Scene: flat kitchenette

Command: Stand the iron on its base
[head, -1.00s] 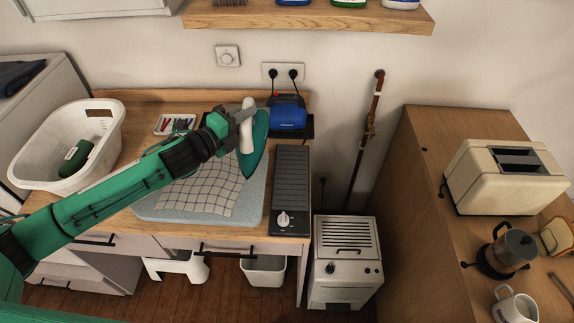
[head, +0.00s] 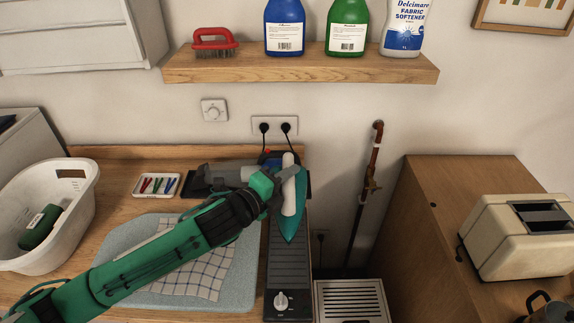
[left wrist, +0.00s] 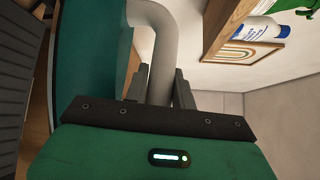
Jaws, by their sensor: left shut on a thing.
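The iron has a teal body (head: 295,222) and a white handle (head: 289,205). My left gripper (head: 287,178) is shut on the handle. The iron hangs tip toward the front, in front of the dark ribbed panel in the head view. In the left wrist view, the white handle (left wrist: 160,50) passes between the fingers and the teal body (left wrist: 92,60) fills the left side. A blue unit (head: 268,160) at the back of the counter is mostly hidden behind my gripper. A black plate (head: 198,184) shows there. My right gripper is out of view.
The dark ribbed panel (head: 290,267) with a white knob lies at the counter's right edge. A pale blue pad (head: 120,250) with a checked cloth (head: 205,275) lies left of it. A pen tray (head: 157,186) and white basket (head: 50,215) stand further left. A bottle shelf (head: 300,66) overhangs the back.

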